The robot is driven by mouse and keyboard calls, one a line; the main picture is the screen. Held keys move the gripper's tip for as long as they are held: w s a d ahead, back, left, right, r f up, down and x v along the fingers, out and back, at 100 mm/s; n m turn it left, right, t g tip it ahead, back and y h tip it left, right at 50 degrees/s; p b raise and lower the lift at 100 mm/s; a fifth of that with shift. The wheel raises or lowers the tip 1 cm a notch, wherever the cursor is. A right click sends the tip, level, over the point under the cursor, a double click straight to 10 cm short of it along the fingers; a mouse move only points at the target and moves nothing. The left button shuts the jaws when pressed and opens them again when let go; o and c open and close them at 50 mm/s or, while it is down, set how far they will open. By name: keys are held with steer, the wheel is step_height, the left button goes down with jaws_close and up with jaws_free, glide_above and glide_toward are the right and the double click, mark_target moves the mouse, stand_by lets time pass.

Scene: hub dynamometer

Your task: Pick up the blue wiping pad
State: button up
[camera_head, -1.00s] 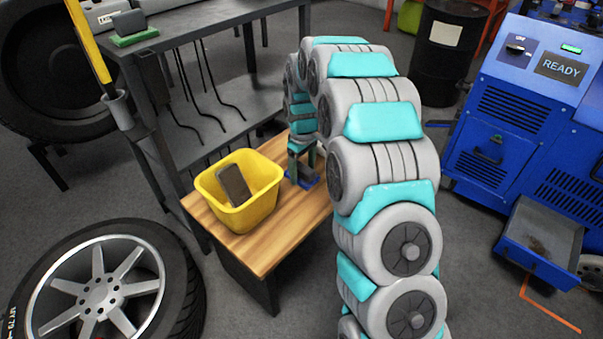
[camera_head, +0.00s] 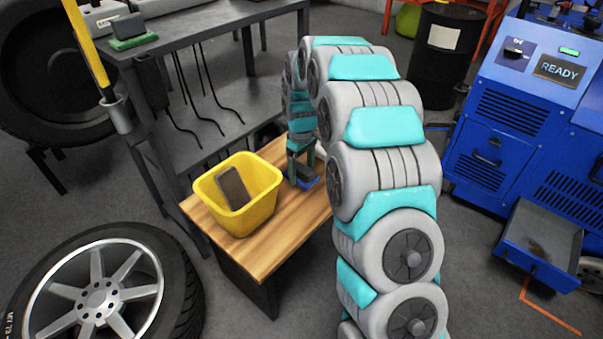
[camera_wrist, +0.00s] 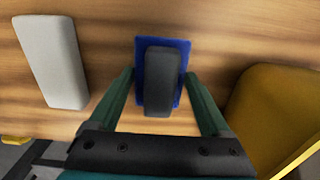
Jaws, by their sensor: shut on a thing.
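The blue wiping pad (camera_wrist: 147,62) has a flat blue base and a raised dark grip block on top. In the wrist view it is between the two green fingers of my gripper (camera_wrist: 160,76), which is shut on it. In the head view my gripper (camera_head: 302,166) points down at the right part of the wooden bench, with the blue pad (camera_head: 312,184) at its fingertips. The pad appears to be on or just above the wood; I cannot tell if there is a gap. My arm hides part of that area.
A yellow bin (camera_head: 235,217) holding a dark grey block (camera_head: 233,188) stands left of the pad on the wooden bench (camera_head: 262,252). A pale grey block (camera_wrist: 54,62) lies on the wood in the wrist view. A dark metal table (camera_head: 232,92) stands behind the bench.

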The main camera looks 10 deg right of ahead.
steer(key=shift+r, duration=0.9)
steer(key=shift+s+a+r, duration=0.1)
steer(key=shift+s+r, duration=0.15)
steer(key=shift+s, duration=0.35)
steer(key=s, duration=0.5)
steer(key=s+a+r+b, duration=0.1)
steer(key=s, duration=0.8)
steer(key=shift+s+a+r, duration=0.15)
steer(key=shift+s+a, duration=0.15)
steer(key=shift+s, duration=0.05)
